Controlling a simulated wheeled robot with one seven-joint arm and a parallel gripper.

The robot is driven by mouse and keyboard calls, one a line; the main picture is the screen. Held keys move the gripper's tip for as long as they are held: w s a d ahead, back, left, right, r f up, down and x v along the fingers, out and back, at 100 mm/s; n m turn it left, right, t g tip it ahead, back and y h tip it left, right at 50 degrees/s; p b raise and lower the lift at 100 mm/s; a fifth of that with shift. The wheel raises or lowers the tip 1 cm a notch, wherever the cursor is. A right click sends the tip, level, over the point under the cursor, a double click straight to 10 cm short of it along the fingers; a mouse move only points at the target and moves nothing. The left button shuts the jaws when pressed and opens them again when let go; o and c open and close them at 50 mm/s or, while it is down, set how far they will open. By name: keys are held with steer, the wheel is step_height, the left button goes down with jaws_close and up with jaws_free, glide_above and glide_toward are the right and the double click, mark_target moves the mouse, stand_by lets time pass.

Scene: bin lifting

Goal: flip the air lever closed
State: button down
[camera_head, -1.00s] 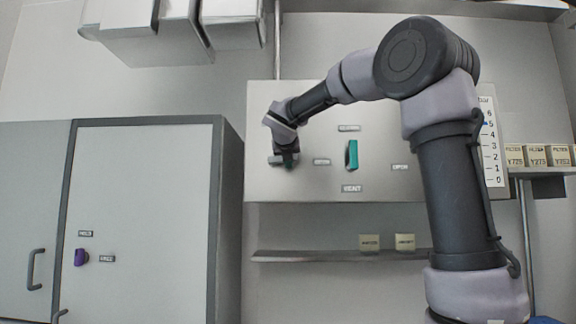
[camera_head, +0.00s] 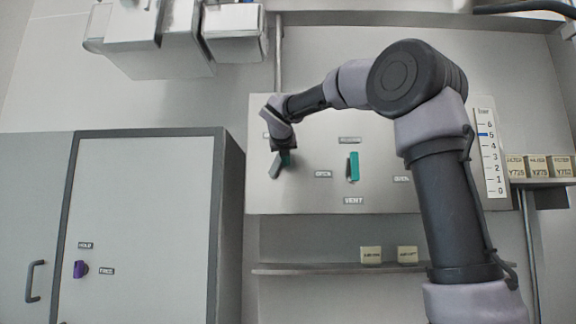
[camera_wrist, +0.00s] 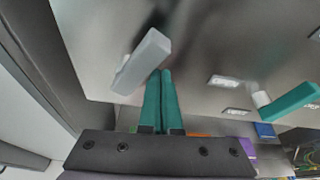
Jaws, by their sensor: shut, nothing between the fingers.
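A grey lever (camera_head: 275,169) is on the left part of the wall panel (camera_head: 300,200). It stands tilted, lower end to the left, and its name label is not readable. In the wrist view the grey lever (camera_wrist: 143,62) is just beyond the fingertips, slightly left. My gripper (camera_head: 286,159) is at this lever, its green fingers shut together and empty. In the wrist view my gripper (camera_wrist: 163,73) is close beside the lever; I cannot tell whether they touch. A green lever (camera_head: 353,166) stands upright to the right, above a label reading VENT (camera_head: 353,200).
A scale (camera_head: 490,150) is at the panel's right edge. A shelf (camera_head: 310,269) with two small boxes is below the panel. A cabinet (camera_head: 150,200) with a purple knob (camera_head: 80,269) stands left. Metal boxes (camera_head: 180,40) hang above. Several filter boxes (camera_head: 537,166) sit at right.

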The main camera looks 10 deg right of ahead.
mark_target(278, 155)
steer(key=shift+w+a+r+n+h, duration=0.15)
steer(key=shift+a+r+n+h, duration=0.1)
steer(key=shift+a+r+n, duration=0.3)
steer(key=shift+w+a+r+n+h, duration=0.15)
steer(key=shift+a+r+n+h, duration=0.2)
steer(key=shift+a, duration=0.4)
steer(key=shift+a+r+n, duration=0.15)
steer(key=shift+n, duration=0.15)
